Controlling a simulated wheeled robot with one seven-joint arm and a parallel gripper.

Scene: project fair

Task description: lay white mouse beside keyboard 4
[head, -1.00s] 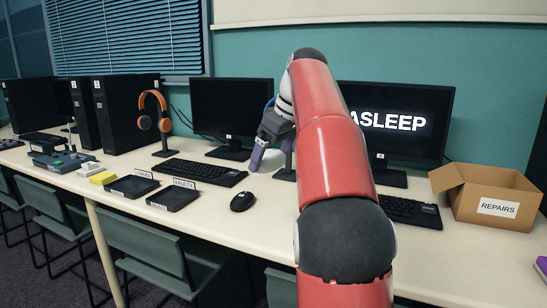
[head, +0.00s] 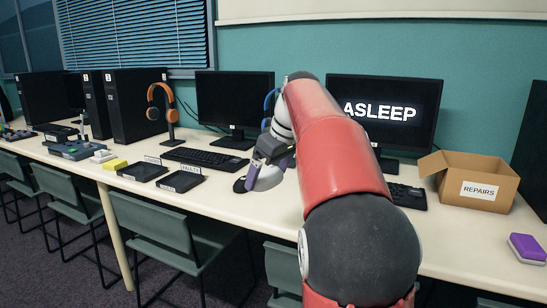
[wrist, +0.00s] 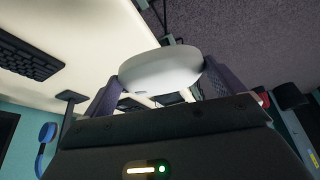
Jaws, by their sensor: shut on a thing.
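My gripper (head: 267,172) is shut on the white mouse (head: 270,179), held over the desk left of my arm. In the wrist view the white mouse (wrist: 160,68) sits between the two purple-grey fingers. One black keyboard (head: 206,158) lies left of the gripper, before the dark monitor. Another black keyboard (head: 408,196) is partly hidden by my arm, before the ASLEEP monitor. I cannot read which keyboard is number 4. A black mouse (head: 239,186) lies on the desk, partly hidden behind the gripper. Whether the white mouse touches the desk cannot be told.
Two black trays (head: 181,181) with label cards lie left of the gripper, near the desk's front edge. An orange headset (head: 160,100) hangs on a stand. An open REPAIRS box (head: 470,182) and a purple block (head: 526,247) stand right. Chairs line the front.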

